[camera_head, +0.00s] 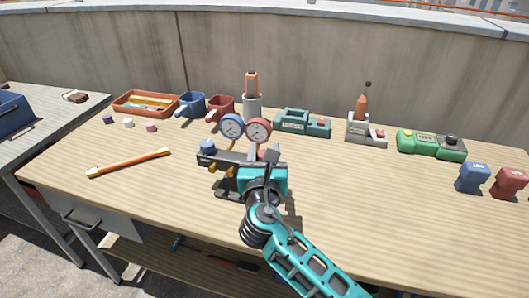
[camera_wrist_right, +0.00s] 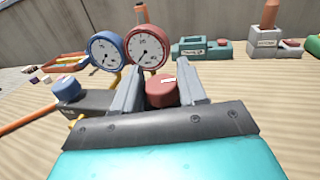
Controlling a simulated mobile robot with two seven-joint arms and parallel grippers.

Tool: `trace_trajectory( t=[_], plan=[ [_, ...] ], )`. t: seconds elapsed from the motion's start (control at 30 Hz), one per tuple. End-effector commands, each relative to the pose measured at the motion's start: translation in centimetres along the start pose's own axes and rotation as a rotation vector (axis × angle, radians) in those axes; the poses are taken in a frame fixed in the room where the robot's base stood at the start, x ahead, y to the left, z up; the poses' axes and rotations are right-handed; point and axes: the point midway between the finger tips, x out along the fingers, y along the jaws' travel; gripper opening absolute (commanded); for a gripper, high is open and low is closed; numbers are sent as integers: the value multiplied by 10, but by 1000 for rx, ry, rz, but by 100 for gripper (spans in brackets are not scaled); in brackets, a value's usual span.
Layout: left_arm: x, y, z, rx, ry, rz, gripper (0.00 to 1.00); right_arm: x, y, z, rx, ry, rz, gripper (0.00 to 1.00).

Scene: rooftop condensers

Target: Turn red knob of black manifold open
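The black manifold (camera_head: 231,191) stands on the wooden bench, with a blue-rimmed gauge (camera_head: 232,126) and a red-rimmed gauge (camera_head: 258,130) above it. Its blue knob (camera_head: 207,147) is at the left end and also shows in the right wrist view (camera_wrist_right: 67,88). The red knob (camera_wrist_right: 161,91) sits between the two grey fingers of my right gripper (camera_wrist_right: 157,80). The fingers stand apart on either side of it; I cannot tell whether they touch it. In the head view my right gripper (camera_head: 268,154) largely hides the red knob. My left gripper is not in view.
A green box (camera_head: 431,144) is at right.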

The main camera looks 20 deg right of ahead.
Motion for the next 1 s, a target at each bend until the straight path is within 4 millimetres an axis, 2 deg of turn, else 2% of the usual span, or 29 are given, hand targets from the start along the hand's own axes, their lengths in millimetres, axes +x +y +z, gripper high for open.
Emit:
trace_trajectory(
  t=[0.03,0.3,0.67,1.0],
  plan=[
    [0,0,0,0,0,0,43,0,0,0,0,0,1,34],
    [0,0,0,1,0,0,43,0,0,0,0,0,1,11],
    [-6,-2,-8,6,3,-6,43,0,-1,4,-4,-2,74,11],
    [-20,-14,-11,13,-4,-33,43,1,-2,4,-9,-2,337,11]
  ],
)
